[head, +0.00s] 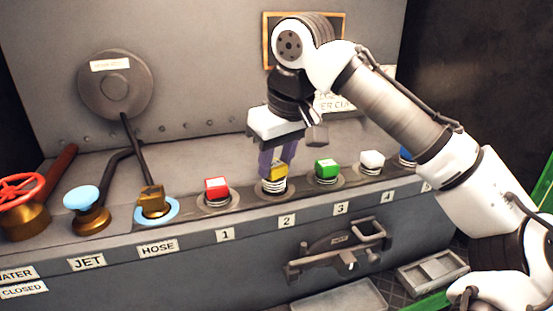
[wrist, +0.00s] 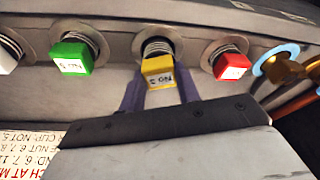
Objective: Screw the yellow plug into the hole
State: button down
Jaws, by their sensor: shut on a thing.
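The yellow plug (head: 278,172) has a square head and a threaded shank. It stands at the round hole (head: 264,190) above label 2, with some thread showing between head and rim. My gripper (head: 277,158) comes from above, its purple fingers on either side of the plug's head, shut on it. In the wrist view the yellow plug (wrist: 158,72) sits between the two fingertips (wrist: 160,92), its thread partly inside the dark hole (wrist: 157,42). How deep the thread sits is hidden.
A red plug (head: 217,188) stands close on the left. A green plug (head: 326,169) and a white plug (head: 372,160) stand on the right. A brass hose fitting (head: 151,200), a blue jet knob (head: 82,197) and a red valve wheel (head: 20,192) are further left.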

jog(key=m+h, duration=0.1)
jog(key=m, duration=0.3)
jog(key=shift+a, duration=0.1)
dwell(0.4)
jog(key=shift+m+t, duration=0.3)
jog(key=shift+m, duration=0.3)
jog(key=m+h, duration=0.1)
jog(key=m, duration=0.1)
jog(key=shift+a+m, duration=0.1)
jog(key=shift+m, duration=0.3)
jog(key=shift+a+m+h, duration=0.1)
jog(key=shift+m+h, duration=0.3)
jog(key=shift+m, duration=0.9)
jog(key=c, duration=0.9)
grip_release()
